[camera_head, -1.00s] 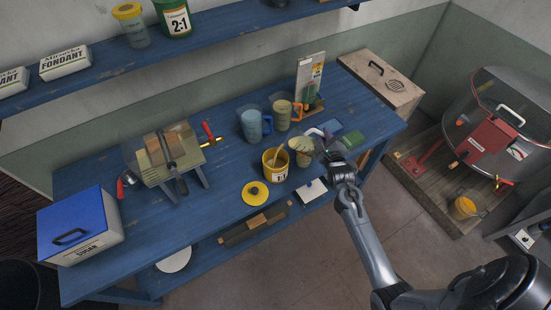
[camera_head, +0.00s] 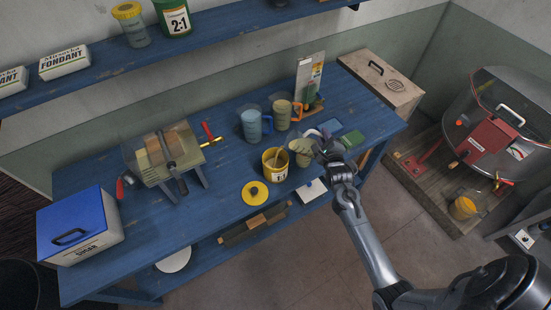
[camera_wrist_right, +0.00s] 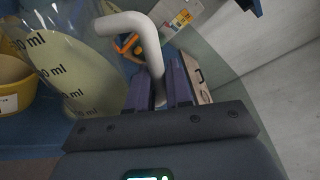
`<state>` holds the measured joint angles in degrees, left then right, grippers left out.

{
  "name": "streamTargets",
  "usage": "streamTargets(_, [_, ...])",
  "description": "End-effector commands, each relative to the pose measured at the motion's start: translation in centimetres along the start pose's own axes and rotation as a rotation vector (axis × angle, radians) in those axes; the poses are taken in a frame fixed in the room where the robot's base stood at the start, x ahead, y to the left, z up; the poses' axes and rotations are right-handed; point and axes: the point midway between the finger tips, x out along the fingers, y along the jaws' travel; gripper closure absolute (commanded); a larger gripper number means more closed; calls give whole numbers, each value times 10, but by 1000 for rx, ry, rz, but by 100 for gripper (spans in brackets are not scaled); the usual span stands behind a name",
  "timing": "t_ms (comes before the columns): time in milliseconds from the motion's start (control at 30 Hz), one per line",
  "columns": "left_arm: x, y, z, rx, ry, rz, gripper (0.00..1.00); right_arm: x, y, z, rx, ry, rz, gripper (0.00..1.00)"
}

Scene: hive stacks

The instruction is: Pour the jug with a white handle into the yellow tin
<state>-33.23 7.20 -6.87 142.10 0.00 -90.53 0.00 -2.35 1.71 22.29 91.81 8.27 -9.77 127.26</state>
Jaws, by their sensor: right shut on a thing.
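The jug with a white handle (camera_head: 303,148) is clear with pale yellow-green contents. It is just right of the yellow tin (camera_head: 274,170) and appears tilted left, its mouth near the tin's rim. The tin stands open on the blue bench with a pale stick-like shape at its mouth; I cannot tell whether that is a stream. My right gripper (camera_head: 331,156) is shut on the white handle (camera_wrist_right: 135,27), to the right of the jug. In the right wrist view the jug's marked wall (camera_wrist_right: 65,75) fills the left side, with liquid inside. My left gripper is not in view.
A jug with a blue handle (camera_head: 252,124) and one with an orange handle (camera_head: 282,113) stand behind the tin. A yellow lid (camera_head: 255,193) lies in front of it. Green (camera_head: 352,139) and blue (camera_head: 329,126) flat pieces lie right of the jug.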

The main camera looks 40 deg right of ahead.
Motion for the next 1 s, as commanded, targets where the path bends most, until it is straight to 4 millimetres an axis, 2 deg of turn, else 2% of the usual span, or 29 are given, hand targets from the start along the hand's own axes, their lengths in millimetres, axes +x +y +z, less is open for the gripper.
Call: streamTargets(1000, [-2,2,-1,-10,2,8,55,0,-1,6,-61,10,-3,100])
